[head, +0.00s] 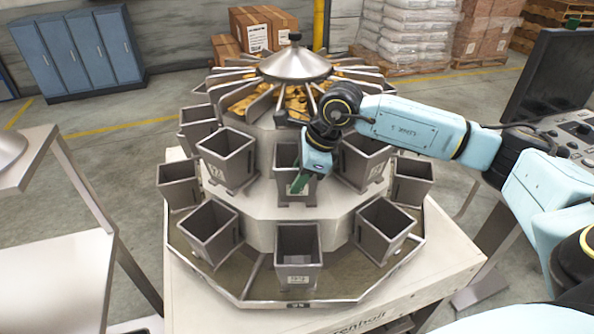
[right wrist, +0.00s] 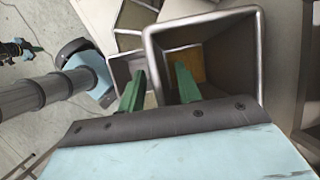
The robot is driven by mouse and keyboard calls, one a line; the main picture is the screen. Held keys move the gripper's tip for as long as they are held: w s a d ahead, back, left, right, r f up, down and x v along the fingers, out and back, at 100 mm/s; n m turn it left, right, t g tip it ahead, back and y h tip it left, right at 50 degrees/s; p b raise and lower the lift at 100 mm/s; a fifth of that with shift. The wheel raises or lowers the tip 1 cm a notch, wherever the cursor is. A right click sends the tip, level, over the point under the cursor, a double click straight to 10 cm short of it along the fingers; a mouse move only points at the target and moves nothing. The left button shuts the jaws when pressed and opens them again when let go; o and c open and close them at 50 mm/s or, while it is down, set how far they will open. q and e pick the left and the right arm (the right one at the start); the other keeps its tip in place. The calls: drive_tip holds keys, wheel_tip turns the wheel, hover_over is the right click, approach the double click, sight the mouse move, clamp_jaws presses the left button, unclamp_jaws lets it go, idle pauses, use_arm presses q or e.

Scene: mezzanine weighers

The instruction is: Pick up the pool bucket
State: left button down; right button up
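The pool bucket at my right gripper is a grey metal, open-topped bucket (head: 282,184) in the front middle of the weigher's upper ring. In the right wrist view its square rim and inner walls (right wrist: 238,60) show large. My right gripper (head: 300,183) is at this bucket, pointing down, its blue wrist covering part of the rim. In the right wrist view the green fingers (right wrist: 160,80) are apart, one inside the bucket and one outside, with a wall between them. I see a gap, and the bucket sits in its place. My left gripper is not in view.
Other upper buckets (head: 227,160) stand close on both sides, and lower buckets (head: 298,258) stand below. A cone top (head: 296,63) with chutes rises behind. A control panel (head: 575,130) is at right, a pale table (head: 55,280) at left.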

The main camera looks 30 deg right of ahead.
drive_tip(key=shift+c, duration=0.3)
clamp_jaws()
drive_tip(key=shift+r, duration=0.15)
